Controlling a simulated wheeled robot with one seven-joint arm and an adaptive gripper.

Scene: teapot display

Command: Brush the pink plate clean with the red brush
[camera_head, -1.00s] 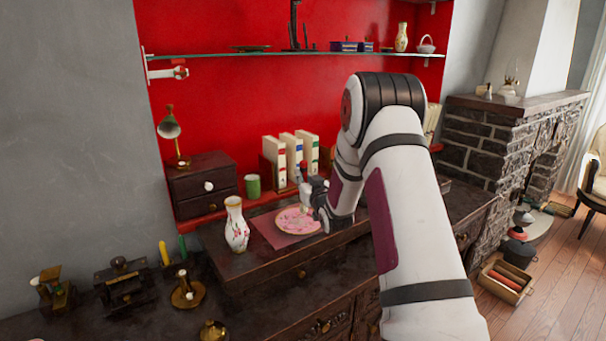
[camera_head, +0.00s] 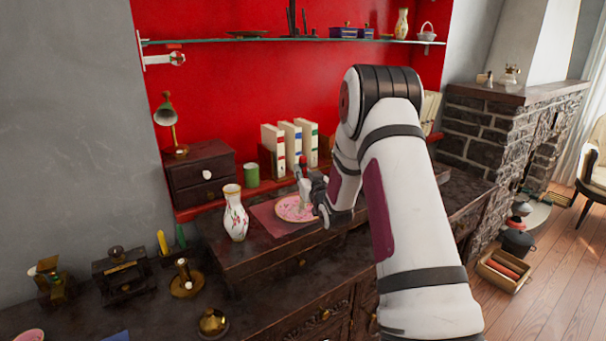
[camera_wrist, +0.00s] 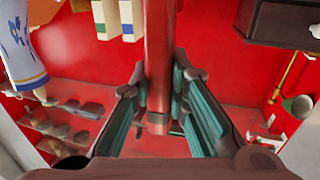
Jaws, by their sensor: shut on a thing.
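The pink plate (camera_head: 284,211) lies on a dark reddish mat (camera_head: 272,225) on the raised top of the dark cabinet, with marks on its surface. My gripper (camera_head: 311,190) is over the plate's right side, shut on the red brush (camera_head: 303,163). The brush stands roughly upright, red end up, with a paler part below. In the wrist view the red brush handle (camera_wrist: 158,60) runs between the two fingers of my gripper (camera_wrist: 160,110). Whether the brush touches the plate cannot be told; my gripper partly hides the plate's right edge.
A white flowered vase (camera_head: 236,218) stands just left of the mat. Behind are books (camera_head: 290,145), a green cup (camera_head: 251,175) and a small drawer box (camera_head: 200,178) with a lamp (camera_head: 168,115). A glass shelf (camera_head: 270,40) hangs above. Brass items stand lower left.

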